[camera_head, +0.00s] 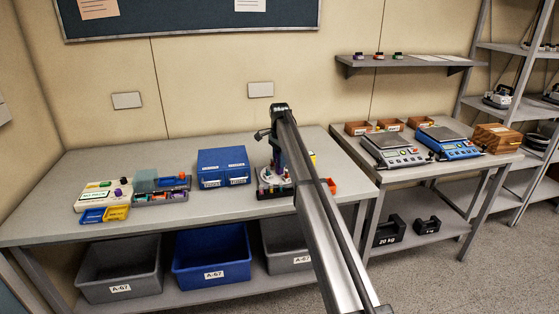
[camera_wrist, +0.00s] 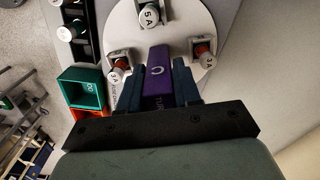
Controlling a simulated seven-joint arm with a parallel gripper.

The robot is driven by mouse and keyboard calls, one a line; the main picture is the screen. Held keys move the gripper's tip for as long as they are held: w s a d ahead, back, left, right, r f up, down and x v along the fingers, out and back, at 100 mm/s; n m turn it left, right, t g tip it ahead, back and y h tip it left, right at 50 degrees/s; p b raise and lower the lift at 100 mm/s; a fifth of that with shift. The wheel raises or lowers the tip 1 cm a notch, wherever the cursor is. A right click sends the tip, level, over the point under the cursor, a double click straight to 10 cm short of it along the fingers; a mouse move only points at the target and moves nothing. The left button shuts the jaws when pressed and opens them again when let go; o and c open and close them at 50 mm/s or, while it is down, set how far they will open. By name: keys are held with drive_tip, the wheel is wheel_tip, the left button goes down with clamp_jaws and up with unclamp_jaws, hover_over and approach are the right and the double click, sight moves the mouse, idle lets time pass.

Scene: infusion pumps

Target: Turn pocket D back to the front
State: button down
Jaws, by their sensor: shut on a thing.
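A white round turntable (camera_wrist: 182,35) fills the upper middle of the wrist view. It carries several pockets with fuse-like parts, labelled such as "5 A" (camera_wrist: 150,14) and "3 A" (camera_wrist: 204,44). A purple handle (camera_wrist: 158,88), marked with turn lettering, stands between the dark blue fingers of my gripper (camera_wrist: 158,72), which is shut on it. In the head view the turntable (camera_head: 273,177) is partly hidden behind my arm. No letter D can be read, so I cannot tell which pocket is D or where it faces.
A green bin (camera_wrist: 80,88) and an orange-red bin (camera_wrist: 88,112) sit beside the turntable, near a dark rack (camera_wrist: 80,40) of round parts. In the head view a blue drawer box (camera_head: 223,168) stands to the left. The bench front (camera_head: 170,220) is clear.

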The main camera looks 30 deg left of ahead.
drive_tip(key=shift+m, duration=2)
drive_tip(key=c, duration=1.2)
unclamp_jaws()
drive_tip(key=shift+o, duration=0.2)
drive_tip(key=shift+r, duration=0.1)
wheel_tip(320, 180, up, 14)
